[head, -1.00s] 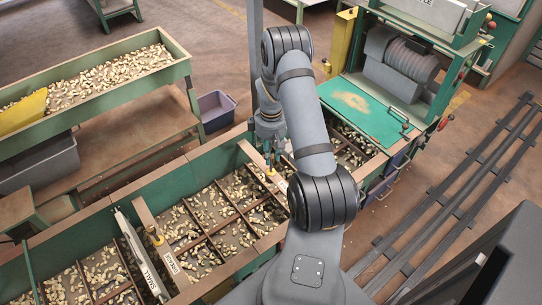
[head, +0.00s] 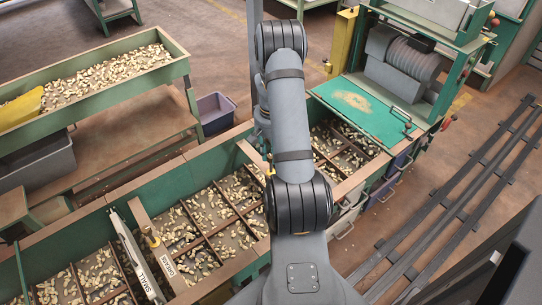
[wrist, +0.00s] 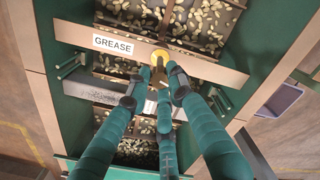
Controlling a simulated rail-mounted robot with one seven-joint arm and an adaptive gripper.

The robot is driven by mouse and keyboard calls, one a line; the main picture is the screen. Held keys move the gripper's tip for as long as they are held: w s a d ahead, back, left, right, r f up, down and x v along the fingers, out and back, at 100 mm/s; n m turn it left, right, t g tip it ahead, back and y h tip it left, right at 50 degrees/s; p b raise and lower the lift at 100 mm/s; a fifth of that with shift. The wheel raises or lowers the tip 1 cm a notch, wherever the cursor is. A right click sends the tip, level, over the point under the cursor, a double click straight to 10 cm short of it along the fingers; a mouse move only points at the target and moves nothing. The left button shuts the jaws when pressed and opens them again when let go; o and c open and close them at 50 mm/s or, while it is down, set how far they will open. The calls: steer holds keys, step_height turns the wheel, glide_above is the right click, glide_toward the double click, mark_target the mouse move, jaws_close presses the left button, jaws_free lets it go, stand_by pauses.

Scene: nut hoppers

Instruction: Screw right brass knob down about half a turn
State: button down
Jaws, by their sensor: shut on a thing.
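The right brass knob (wrist: 159,54) shows in the wrist view on a wooden crossbar (wrist: 205,69) with a "GREASE" label (wrist: 113,45). My gripper (wrist: 159,72) has green fingers that close in around the knob from below in the picture. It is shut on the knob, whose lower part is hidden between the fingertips. In the head view my own arm covers most of the gripper and the knob.
Another brass knob (head: 152,241) sits on a crossbar to the left, beside a white "SMALL" gate (head: 138,258). The green trough (head: 88,228) holds scattered nuts between dividers. A green-topped machine (head: 362,107) stands to the right, and a nut hopper (head: 95,97) stands behind at left.

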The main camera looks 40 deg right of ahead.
steer(key=m+b, duration=0.2)
steer(key=m, duration=0.5)
steer(key=shift+f+b, duration=0.15)
steer(key=shift+b, duration=0.25)
steer(key=m+b, duration=0.1)
steer(key=m, duration=0.3)
steer(key=shift+m+b, duration=0.85)
steer(key=shift+m, duration=0.95)
steer(key=c, duration=1.6)
jaws_free()
steer(key=shift+o, duration=0.3)
steer(key=shift+r, duration=0.2)
